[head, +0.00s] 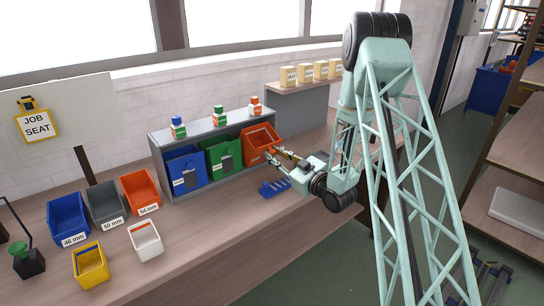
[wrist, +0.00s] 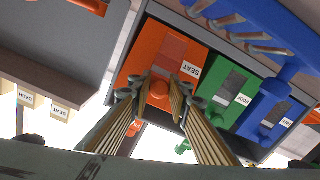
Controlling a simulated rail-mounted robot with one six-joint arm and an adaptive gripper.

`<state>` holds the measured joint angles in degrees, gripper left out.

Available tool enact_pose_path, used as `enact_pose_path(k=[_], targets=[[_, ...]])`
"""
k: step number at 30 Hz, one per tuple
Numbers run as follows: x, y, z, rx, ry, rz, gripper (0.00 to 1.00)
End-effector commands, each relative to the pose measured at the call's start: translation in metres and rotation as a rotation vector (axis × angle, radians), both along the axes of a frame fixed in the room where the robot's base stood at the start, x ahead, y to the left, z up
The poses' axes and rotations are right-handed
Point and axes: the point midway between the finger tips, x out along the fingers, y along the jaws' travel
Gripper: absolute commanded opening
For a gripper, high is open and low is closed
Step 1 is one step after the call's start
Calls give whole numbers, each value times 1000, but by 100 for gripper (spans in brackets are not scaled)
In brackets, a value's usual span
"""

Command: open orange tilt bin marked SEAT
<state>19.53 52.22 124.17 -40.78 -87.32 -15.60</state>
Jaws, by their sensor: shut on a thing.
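The orange tilt bin (head: 258,141) is the rightmost bin in a grey cabinet (head: 168,160). Its SEAT label shows upside down in the wrist view (wrist: 190,69). In the head view its top leans out and part of the inside shows. My gripper (head: 274,156) is in front of it. In the wrist view my gripper (wrist: 159,97) has its two ribbed fingers on either side of the round orange knob (wrist: 159,87) on the bin's front and is shut on it. The fingers hide the knob's sides.
A green bin (head: 222,155) and a blue bin (head: 185,170) stand left of it, apparently upright. A blue rack (head: 274,188) lies on the bench just below my gripper. Bottles (head: 219,115) stand on the cabinet. Open blue, grey and orange trays (head: 107,202) sit at left.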

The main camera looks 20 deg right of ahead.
Motion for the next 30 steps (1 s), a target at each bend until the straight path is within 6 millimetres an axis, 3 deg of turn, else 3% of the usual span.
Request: enact_pose_path(k=[1,5,24,25,30], targets=[[-3,1,-10,-1,10,2,0],[-6,0,-13,-1,10,3,0],[-9,1,-15,-1,10,5,0],[-9,1,-15,-1,10,5,18],[-8,0,-13,0,6,4,30]])
